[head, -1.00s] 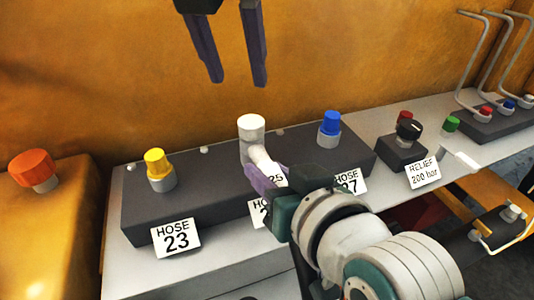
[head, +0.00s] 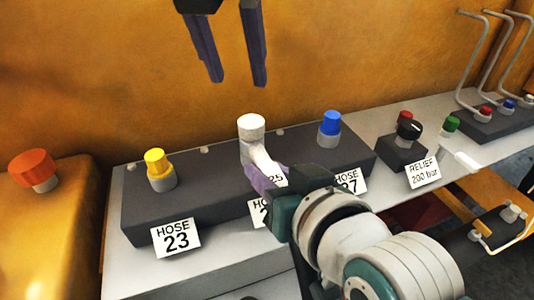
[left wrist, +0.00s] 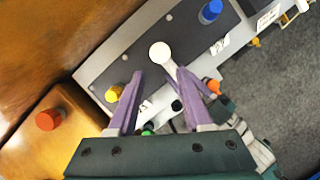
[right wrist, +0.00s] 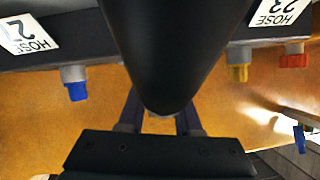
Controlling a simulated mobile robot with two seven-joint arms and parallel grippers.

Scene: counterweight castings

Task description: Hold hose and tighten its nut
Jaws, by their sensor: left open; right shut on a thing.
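A white round-topped fitting (head: 251,126) stands at the middle of the dark block, with a pale hose end (head: 262,160) slanting down from it to my right gripper. The white top also shows in the left wrist view (left wrist: 159,52). My right gripper (head: 268,180) is shut on the hose end, just below and right of the white top. In the right wrist view a thick dark cylinder (right wrist: 165,50) hides what lies between the fingers. My left gripper (head: 238,82) is open and empty, above the white top and apart from it. The nut cannot be told apart clearly.
The dark block (head: 205,205) also bears a yellow cap (head: 156,163) and a blue cap (head: 330,123). A HOSE 23 label (head: 176,238) is on its front. An orange knob (head: 34,168) stands left.

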